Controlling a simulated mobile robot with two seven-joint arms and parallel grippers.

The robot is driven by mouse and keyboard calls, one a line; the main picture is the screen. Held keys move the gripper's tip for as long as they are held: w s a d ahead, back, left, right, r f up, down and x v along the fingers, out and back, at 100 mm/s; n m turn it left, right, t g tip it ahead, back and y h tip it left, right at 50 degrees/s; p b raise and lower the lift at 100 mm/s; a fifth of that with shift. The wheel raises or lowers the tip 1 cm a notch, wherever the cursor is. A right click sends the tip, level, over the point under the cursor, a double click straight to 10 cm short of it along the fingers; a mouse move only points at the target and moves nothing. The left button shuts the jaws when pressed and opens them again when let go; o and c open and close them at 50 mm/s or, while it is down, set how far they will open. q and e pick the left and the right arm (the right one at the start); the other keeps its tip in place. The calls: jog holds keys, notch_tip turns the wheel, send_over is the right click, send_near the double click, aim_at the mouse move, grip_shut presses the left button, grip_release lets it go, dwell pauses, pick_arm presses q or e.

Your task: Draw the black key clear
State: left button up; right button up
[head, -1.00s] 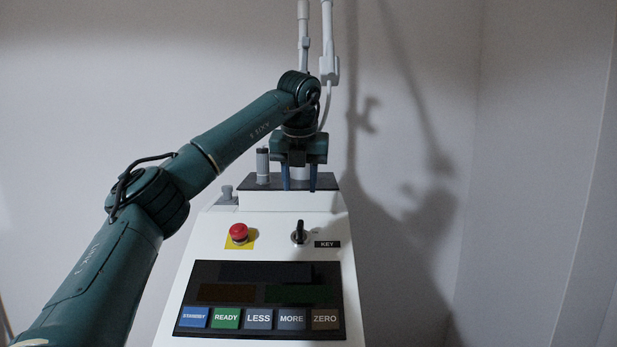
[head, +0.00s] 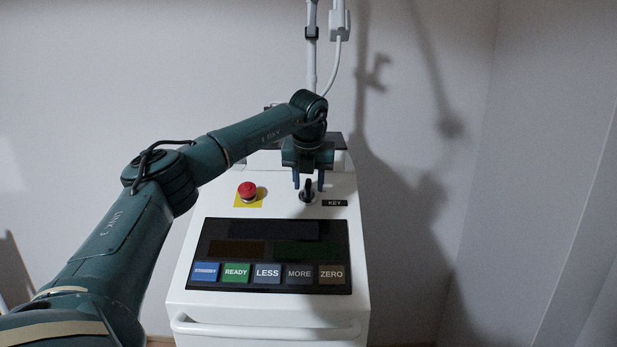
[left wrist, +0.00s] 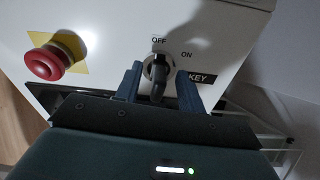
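The black key (head: 307,187) stands in a round switch on the sloped white console top, beside the KEY label. It also shows in the left wrist view (left wrist: 158,85), with its upper end toward the OFF mark. My left gripper (head: 308,184) is directly at the key, pointing down. In the left wrist view its two blue fingers (left wrist: 159,85) are apart, one on each side of the key, with a gap visible between them and it. My right gripper is in neither view.
A red stop button (head: 247,190) on a yellow plate sits left of the key. A dark panel (head: 270,254) with several labelled buttons lies in front. A white handle bar (head: 265,329) crosses the console's front. A white pole (head: 312,60) rises behind.

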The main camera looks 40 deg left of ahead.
aim_at(308, 179)
pick_arm(q)
grip_shut()
dwell(0.5)
jog(key=shift+r, duration=0.15)
jog(key=shift+p+v, duration=0.8)
jog(key=shift+v, duration=0.75)
jog(key=shift+s+d, duration=0.15)
